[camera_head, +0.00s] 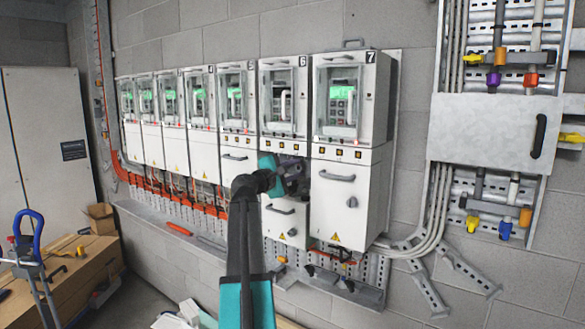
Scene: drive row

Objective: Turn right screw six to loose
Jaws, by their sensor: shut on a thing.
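Drive cabinet six (289,234), a white unit marked 6, stands on the wall just left of cabinet seven (336,213). Its upper part has a clear window with a pale handle and a green-lit panel behind it. My gripper (298,174), dark with a teal part, reaches up from below to the front of cabinet six, near its right edge. It is just under the row of small yellow marks. The jaws are shut on right screw six, which the gripper hides. How far the screw is turned cannot be seen.
More white drive cabinets (203,153) run to the left. A grey metal box (488,130) with coloured connectors hangs at the right. A perforated rail (330,279) and cables lie below the cabinets. A wooden bench (82,275) with tools stands at lower left.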

